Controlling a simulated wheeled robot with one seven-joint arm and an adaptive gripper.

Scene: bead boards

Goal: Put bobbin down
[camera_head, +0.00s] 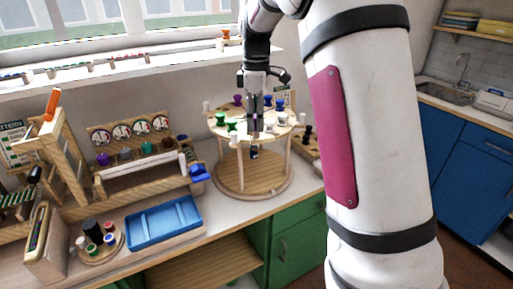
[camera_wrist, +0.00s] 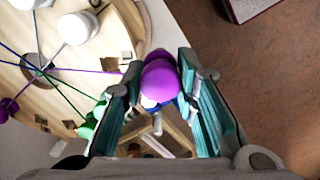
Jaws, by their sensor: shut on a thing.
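My gripper (camera_wrist: 160,68) is shut on a purple bobbin (camera_wrist: 160,80), which sits between its two teal-lined fingers in the wrist view. A purple thread runs from the hub of the round wooden stand towards the held bobbin. In the head view my gripper (camera_head: 255,122) points down at the front of the round wooden stand (camera_head: 252,186), and the bobbin is mostly hidden by the fingers. The wrist view shows the stand's top (camera_wrist: 85,85) to the left of the gripper. I cannot tell whether the bobbin touches the stand.
On the stand are a green bobbin (camera_head: 221,119), a purple bobbin (camera_head: 238,100), a blue bobbin (camera_head: 281,104) and white ones. A blue tray (camera_head: 163,222) and a small round tray of bobbins (camera_head: 98,259) lie left on the counter. A wooden rack (camera_head: 137,170) stands behind.

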